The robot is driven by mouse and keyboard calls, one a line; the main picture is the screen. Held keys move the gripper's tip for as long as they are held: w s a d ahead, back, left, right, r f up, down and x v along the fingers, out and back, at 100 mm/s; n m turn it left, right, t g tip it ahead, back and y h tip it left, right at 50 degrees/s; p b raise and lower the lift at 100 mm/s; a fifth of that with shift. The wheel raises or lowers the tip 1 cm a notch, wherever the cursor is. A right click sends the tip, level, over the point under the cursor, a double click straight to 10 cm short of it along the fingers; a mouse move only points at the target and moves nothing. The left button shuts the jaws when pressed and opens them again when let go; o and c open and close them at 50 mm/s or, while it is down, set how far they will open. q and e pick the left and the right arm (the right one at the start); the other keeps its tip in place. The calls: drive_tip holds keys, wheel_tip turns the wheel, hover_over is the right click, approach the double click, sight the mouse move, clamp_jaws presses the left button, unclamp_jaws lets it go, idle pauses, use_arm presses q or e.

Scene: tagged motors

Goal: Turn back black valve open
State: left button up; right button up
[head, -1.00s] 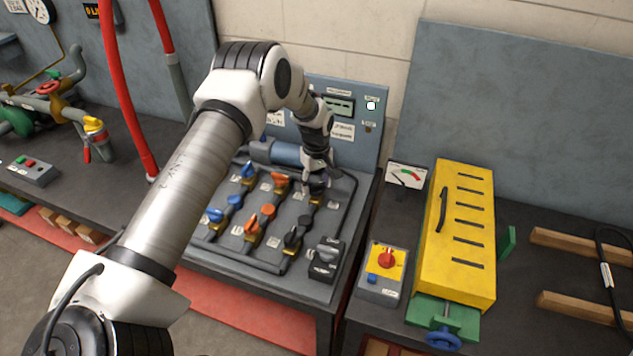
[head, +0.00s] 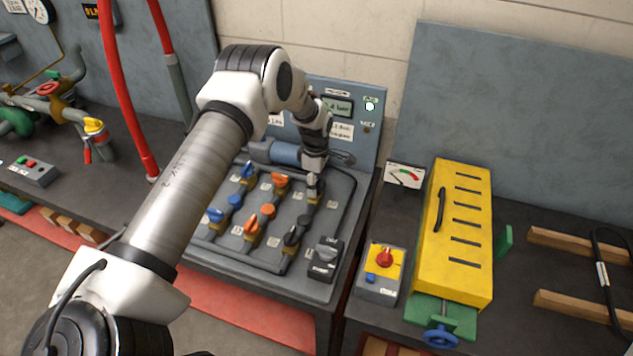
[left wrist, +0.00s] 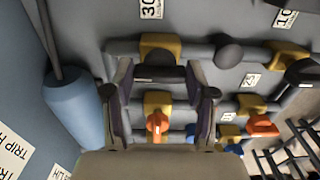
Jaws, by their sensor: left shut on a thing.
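The back black valve (head: 313,187) sits at the back right of the pipe board, largely under my left gripper (head: 314,163). In the left wrist view its yellow body (left wrist: 160,45) shows just beyond my fingertips. Its dark handle (left wrist: 158,73) lies crosswise between the two fingers of my left gripper (left wrist: 160,78), which is shut on it. How far the handle is turned is hard to tell. The front black valve (head: 292,236) stands nearer the board's front; its black handle also shows in the left wrist view (left wrist: 302,71). My right gripper is not in view.
Blue valves (head: 248,170) and orange valves (head: 280,179) stand left of the black ones. A blue cylinder (head: 286,154) lies behind the gripper. A dark switch box (head: 325,259) sits at the board's front right. A yellow slotted box (head: 455,225) stands farther right.

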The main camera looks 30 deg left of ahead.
use_arm(q)
drive_tip(key=shift+s+f, duration=0.2)
drive_tip(key=shift+f, duration=0.05)
drive_tip(key=o, duration=1.2)
drive_tip(key=shift+c, duration=0.2)
drive_tip(key=shift+w+a, duration=0.1)
drive_tip(key=shift+a, duration=0.15)
wheel_tip(320, 180, up, 12)
